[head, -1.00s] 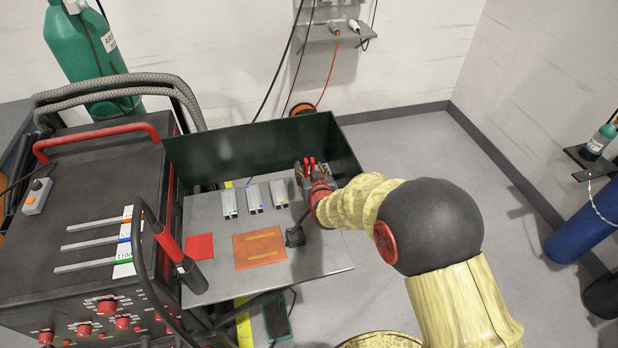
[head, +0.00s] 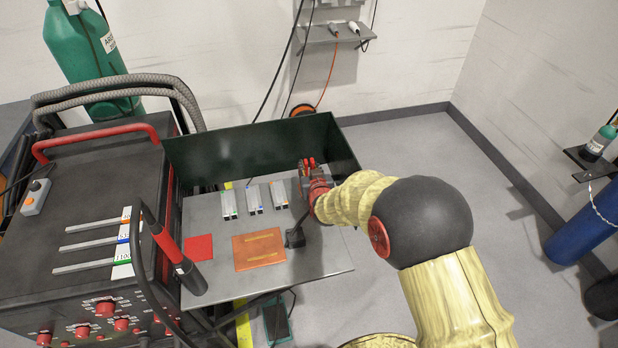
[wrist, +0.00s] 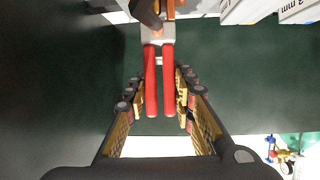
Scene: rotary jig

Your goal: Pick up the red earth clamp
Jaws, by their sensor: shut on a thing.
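The red earth clamp has two red handles (wrist: 160,80) and a grey metal head. In the wrist view its handles lie between the two finger pads, with the head toward the top of the picture. My gripper (wrist: 161,90) is shut on it. In the head view the red handle tips of the clamp (head: 309,161) stick up from my gripper (head: 308,172), at the right end of the shelf in front of the dark green back panel. My wrist hides the lower part of the clamp there.
The grey shelf (head: 215,275) also bears several small labelled boxes (head: 253,198), a red square (head: 199,248), an orange plate (head: 259,250) and a black cable connector (head: 295,237). The dark green panel (head: 250,150) rises behind. The black welding machine (head: 80,250) stands left. Open floor (head: 410,150) lies right.

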